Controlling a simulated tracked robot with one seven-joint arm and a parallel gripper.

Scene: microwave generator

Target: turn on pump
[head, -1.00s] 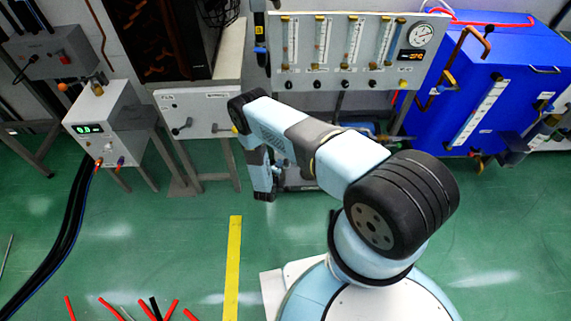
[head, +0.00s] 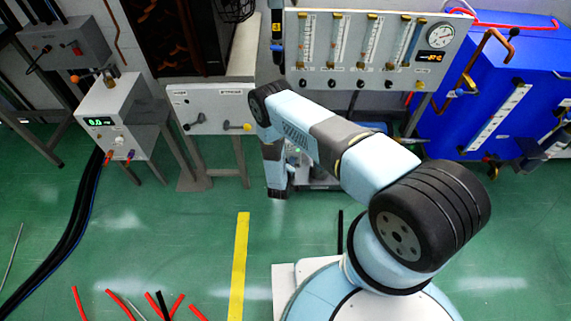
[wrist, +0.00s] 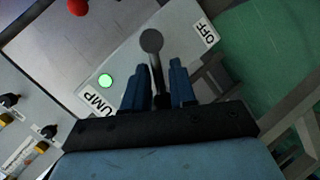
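The pump panel is a pale plate (wrist: 125,65) with a partly covered "PUMP" label, an "OFF" label (wrist: 207,34) and a lit green lamp (wrist: 106,80). A dark lever with a round knob (wrist: 152,41) stands up from it. My gripper (wrist: 160,78) has its two blue fingers apart, one on each side of the lever's stem. I cannot tell whether either finger touches the stem. In the head view my gripper (head: 277,191) points down below the flowmeter board, and my arm hides most of the pump panel.
The flowmeter board (head: 375,50) stands behind my arm. A blue tank (head: 490,90) is at the right. Red and black rods lie on the green floor.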

